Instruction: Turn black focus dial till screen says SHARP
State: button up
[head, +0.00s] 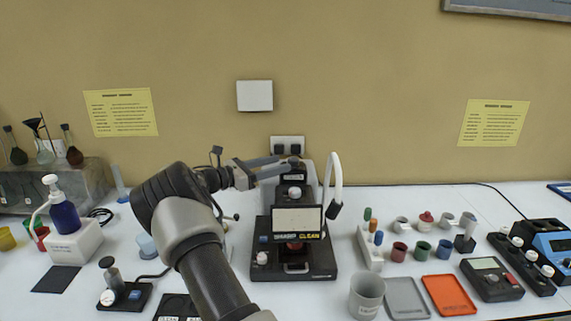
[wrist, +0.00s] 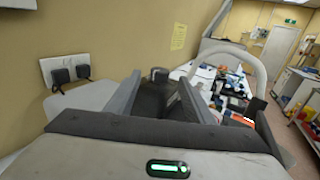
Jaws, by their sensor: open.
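A black instrument (head: 262,235) stands at the middle of the bench. Its pale screen (head: 297,219) faces me. Small lettering under the screen seems to include CLEAN; the word beside it is too small to read surely. My gripper (head: 287,168) reaches from the left to the top of the instrument. Its fingers are open. In the wrist view my gripper (wrist: 158,96) has a dark knob (wrist: 159,74), likely the black focus dial, near the far end of the gap between its fingers. I cannot tell whether they touch it. In the head view the fingers partly hide the dial.
A white curved lamp neck (head: 337,175) rises close to the right of the instrument. A wall socket with black plugs (head: 288,146) is behind it. A grey cup (head: 367,293), a grey tray (head: 406,298) and an orange tray (head: 449,295) stand at the front right.

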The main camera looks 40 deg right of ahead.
jog(key=w+a, duration=0.2)
jog(key=a, duration=1)
jog(key=shift+w+a+b, duration=0.25)
jog(key=shift+a+b, duration=0.1)
jog(key=shift+b, duration=0.05)
jog(key=shift+r, duration=0.1)
jog(key=s+a+r+m+t+y+p, duration=0.1)
jog(key=s+a+r+m+y, duration=0.25)
jog(key=s, duration=0.35)
jog(key=s+a+r+m+t+y+p, duration=0.1)
jog(key=s+a+r+m+y, duration=0.15)
jog(key=s+y, duration=0.3)
jog(key=s+a+r+m+t+y+p, duration=0.3)
jog(key=s+a+m+t+y, duration=0.4)
jog(key=s+a, duration=1.4)
jog(key=a+m+y, duration=0.1)
jog(key=m, duration=0.1)
jog(key=shift+s+a+r+m+y, duration=0.15)
jog(key=shift+s+a+m+y, duration=0.15)
jog(key=shift+s+m, duration=0.1)
